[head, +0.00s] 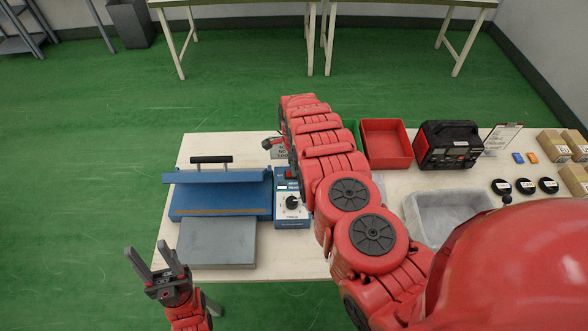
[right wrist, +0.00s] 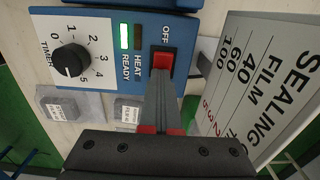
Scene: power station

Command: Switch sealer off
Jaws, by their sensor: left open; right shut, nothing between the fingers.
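The blue sealer (head: 220,203) sits on the table with its black-handled arm raised. Its control box (head: 291,210) has a timer knob (right wrist: 70,61) and a red switch (right wrist: 162,63), marked OFF at one end. The green READY lamp (right wrist: 124,36) is lit and the HEAT lamp (right wrist: 138,37) is dark. My right gripper (right wrist: 160,82) is shut and empty, its tips at the switch's near edge; I cannot tell whether they touch. My left gripper (head: 152,250) is open and empty, left of the sealer near the table's front left corner.
A sealing film card (right wrist: 270,85) stands close beside the control box. On the table to the right are a red bin (head: 386,144), a black and red device (head: 448,146), a grey tray (head: 446,195) and small boxes. My right arm crosses the table's middle.

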